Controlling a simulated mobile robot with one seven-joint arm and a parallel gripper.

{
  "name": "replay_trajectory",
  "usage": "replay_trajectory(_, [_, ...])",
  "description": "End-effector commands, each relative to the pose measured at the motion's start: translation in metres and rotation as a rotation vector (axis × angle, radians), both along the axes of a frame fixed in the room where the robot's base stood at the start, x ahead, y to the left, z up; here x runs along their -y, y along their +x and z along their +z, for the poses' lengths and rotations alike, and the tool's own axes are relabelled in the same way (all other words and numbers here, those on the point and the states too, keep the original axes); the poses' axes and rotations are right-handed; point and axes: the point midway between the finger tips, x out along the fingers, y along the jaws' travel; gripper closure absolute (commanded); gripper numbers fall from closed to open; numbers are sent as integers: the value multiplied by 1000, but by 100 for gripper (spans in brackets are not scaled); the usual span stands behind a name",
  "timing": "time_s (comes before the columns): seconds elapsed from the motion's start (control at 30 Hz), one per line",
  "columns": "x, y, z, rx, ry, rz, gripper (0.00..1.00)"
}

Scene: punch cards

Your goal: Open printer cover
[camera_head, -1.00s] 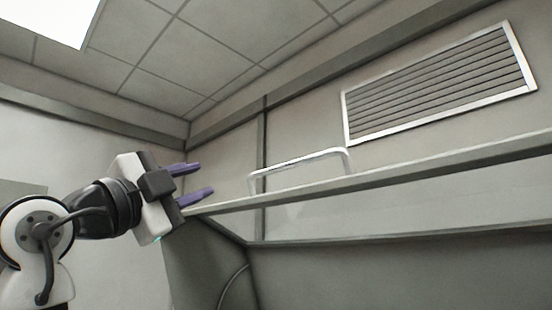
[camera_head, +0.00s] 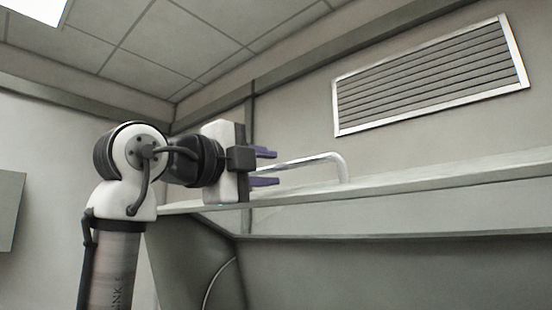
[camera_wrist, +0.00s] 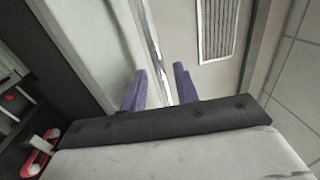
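A pale metal bar handle (camera_head: 325,158) stands on the top of the grey printer cover (camera_head: 420,181). My gripper (camera_head: 265,167) is level with the handle's left end, its two purple fingers apart and pointing right. The fingers overlap the handle's left end in the head view, and contact cannot be told. In the wrist view my gripper (camera_wrist: 160,86) is open, and a thin bright bar, likely the handle (camera_wrist: 154,45), runs into the gap between the fingers. The pale cover (camera_wrist: 95,45) lies left of it there.
A slatted vent (camera_head: 430,78) is on the wall behind the cover. The dark grey machine front (camera_head: 360,270) lies below the cover edge. A red and white part (camera_wrist: 38,155) shows at lower left in the wrist view. Space above the handle is clear.

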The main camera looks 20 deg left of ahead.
Motion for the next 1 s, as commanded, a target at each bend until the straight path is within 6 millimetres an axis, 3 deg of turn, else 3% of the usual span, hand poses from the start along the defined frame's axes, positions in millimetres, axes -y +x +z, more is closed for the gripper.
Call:
replay_trajectory(0.2, [9,24,4,1,0,-1,70])
replay_trajectory(0.57, [10,28,3,1,0,0,70])
replay_trajectory(0.8, [10,28,3,1,0,0,100])
replay_trajectory(1.0, [10,28,3,1,0,0,100])
